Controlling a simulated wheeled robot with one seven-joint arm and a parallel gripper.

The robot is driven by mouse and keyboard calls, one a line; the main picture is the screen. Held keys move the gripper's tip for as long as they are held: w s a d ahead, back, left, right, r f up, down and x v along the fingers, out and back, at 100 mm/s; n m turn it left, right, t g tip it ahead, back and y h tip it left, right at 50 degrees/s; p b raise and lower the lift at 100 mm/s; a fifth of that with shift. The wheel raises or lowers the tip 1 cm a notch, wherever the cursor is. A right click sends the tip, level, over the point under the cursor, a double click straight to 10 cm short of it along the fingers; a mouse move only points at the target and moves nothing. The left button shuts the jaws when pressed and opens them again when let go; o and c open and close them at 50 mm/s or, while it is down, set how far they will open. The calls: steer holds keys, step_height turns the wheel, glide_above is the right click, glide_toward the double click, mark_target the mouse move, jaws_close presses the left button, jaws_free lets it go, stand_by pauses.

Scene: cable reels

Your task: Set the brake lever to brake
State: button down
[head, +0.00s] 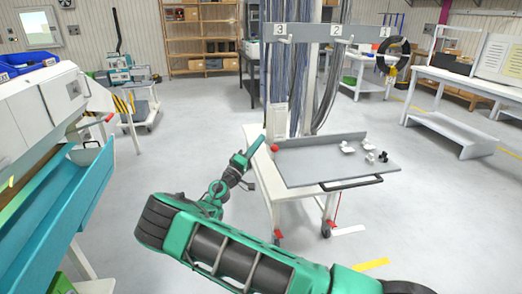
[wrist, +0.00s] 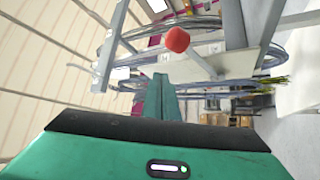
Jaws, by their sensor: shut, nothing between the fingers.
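A red ball knob (head: 275,148) sits at the back left edge of the grey-topped trolley, beside my gripper. In the wrist view the red knob (wrist: 177,39) is on a pale rod that slants down to the right. It appears to be the brake lever, but no brake marking is readable. My gripper (head: 256,143) is shut and empty, pointing up just left of the knob. In the wrist view my shut fingers (wrist: 162,84) lie below the knob in the picture, with a visible gap. I cannot tell the depth between them.
The trolley (head: 310,172) holds several small white and dark parts and has a black front handle. Behind it hang grey cables (head: 300,90) under a rail numbered 1 to 3. A teal-trayed machine (head: 60,190) with a red-tipped lever (head: 109,117) stands left. Floor between is clear.

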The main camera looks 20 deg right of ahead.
steer(key=s+a+f, duration=0.1)
steer(key=a+f, duration=0.5)
steer(key=shift+s+a+f, duration=0.2)
steer(key=shift+a+f, duration=0.1)
steer(key=shift+a, duration=0.1)
